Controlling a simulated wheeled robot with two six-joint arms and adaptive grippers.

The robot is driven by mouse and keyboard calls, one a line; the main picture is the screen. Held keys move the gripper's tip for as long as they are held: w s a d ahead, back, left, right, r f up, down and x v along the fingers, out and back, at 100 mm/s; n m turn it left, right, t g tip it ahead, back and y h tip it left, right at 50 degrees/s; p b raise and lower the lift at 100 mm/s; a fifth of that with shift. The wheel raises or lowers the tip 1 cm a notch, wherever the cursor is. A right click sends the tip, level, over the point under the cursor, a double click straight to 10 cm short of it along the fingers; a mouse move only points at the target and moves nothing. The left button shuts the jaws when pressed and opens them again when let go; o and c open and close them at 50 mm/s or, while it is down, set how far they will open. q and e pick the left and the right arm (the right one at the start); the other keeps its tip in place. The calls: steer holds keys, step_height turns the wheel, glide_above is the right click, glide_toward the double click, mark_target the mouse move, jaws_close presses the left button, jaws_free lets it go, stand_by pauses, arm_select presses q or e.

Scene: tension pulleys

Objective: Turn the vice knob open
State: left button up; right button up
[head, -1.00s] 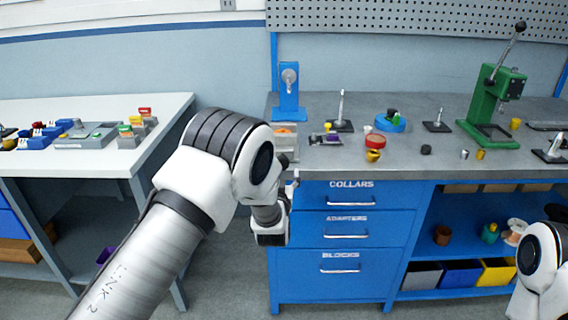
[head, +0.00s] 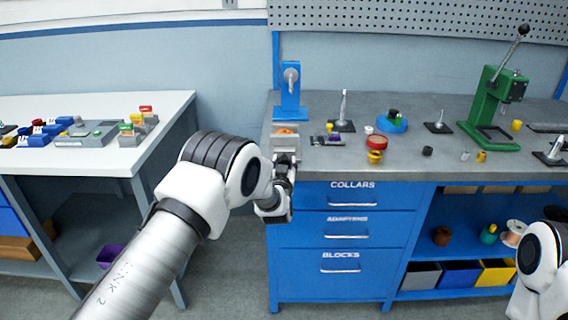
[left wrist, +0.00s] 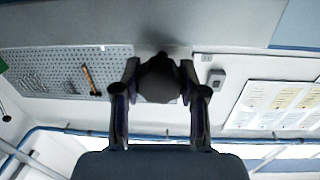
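The vice (head: 285,146) is a small grey block at the left front edge of the grey bench, with an orange piece (head: 286,131) on top. My left gripper (head: 287,163) is at the vice's front, by the bench edge. In the left wrist view a dark round knob (left wrist: 159,80) sits between the two fingertips of my left gripper (left wrist: 160,92). The fingers stand apart, one on each side of the knob; firm contact is not visible. In the head view my arm and gripper hide the knob. Only a link of my right arm shows at the right edge.
Blue drawers (head: 340,230) lie below the bench edge, close to my left arm. A blue stand (head: 291,95) is behind the vice. A black-based post (head: 341,125) and a red ring (head: 377,141) stand to its right. A green press (head: 495,105) is farther right.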

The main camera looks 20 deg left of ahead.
arm_select(q)
steer(key=shift+f+n+b, duration=0.1)
steer(key=shift+n+b, duration=1.25)
steer(key=shift+n, duration=0.25)
steer(key=shift+n+b, duration=0.95)
steer(key=shift+n, duration=0.55)
steer(key=o, duration=1.2)
steer(key=shift+c, duration=0.2)
steer(key=shift+a, duration=0.1)
